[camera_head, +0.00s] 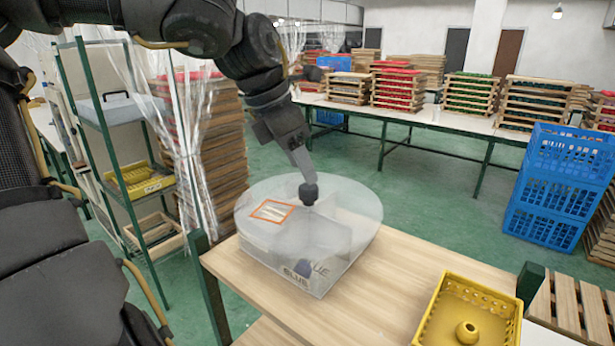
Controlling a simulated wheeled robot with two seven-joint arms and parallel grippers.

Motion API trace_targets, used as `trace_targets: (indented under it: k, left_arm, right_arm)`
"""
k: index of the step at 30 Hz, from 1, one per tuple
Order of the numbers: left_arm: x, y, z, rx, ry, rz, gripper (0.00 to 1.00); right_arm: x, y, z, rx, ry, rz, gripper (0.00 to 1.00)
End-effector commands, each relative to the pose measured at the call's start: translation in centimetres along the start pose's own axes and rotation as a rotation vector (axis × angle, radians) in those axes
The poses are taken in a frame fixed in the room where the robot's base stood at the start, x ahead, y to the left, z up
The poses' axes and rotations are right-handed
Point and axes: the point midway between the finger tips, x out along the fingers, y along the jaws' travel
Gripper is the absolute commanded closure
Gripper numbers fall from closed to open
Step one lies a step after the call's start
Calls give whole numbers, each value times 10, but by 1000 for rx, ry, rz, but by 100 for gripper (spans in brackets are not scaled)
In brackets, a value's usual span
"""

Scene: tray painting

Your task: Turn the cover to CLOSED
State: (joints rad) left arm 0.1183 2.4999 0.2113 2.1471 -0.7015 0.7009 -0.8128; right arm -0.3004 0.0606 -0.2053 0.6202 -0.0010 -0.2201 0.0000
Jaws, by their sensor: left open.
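A clear box (318,281) with inner dividers stands on the wooden table. The word BLUE shows on its front, and a small dark blue thing (302,267) shows inside near that corner. A round translucent cover (352,200) lies over the box. An orange-outlined window (272,211) is on the cover's left side. A dark knob (308,196) stands at the cover's middle. My left gripper (305,176) points down at the knob from above, with its fingertips at or just over it. It is open; whether it touches the knob cannot be told. My right gripper is out of view.
A yellow perforated tray (434,316) with a raised centre sits at the table's front right. Blue crates (553,185) are stacked at the right. A green shelf rack (110,150) and clear curtain stand at the left. The tabletop between box and yellow tray is clear.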

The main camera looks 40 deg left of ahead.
Motion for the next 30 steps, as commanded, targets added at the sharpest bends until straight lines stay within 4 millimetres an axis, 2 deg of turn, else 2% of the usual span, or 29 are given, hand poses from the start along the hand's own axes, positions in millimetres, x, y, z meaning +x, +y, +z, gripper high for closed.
trace_targets:
  k: [6, 8, 11, 16, 20, 30]
  left_arm:
    - [33, 3, -2, -5, 3, -4, 45]
    - [38, 4, -2, -5, 1, -2, 45]
    - [44, 3, -2, -5, 0, -1, 45]
    - [47, 3, -1, -4, -2, -1, 45]
    - [47, 3, -1, -4, -2, -1, 45]
    - [47, 4, -2, -5, -2, 0, 88]
  right_arm:
    - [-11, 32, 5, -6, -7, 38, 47]
    - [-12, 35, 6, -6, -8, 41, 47]
    - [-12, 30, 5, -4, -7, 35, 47]
    - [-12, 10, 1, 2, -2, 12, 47]
    - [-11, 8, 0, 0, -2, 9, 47]
    - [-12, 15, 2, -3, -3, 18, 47]
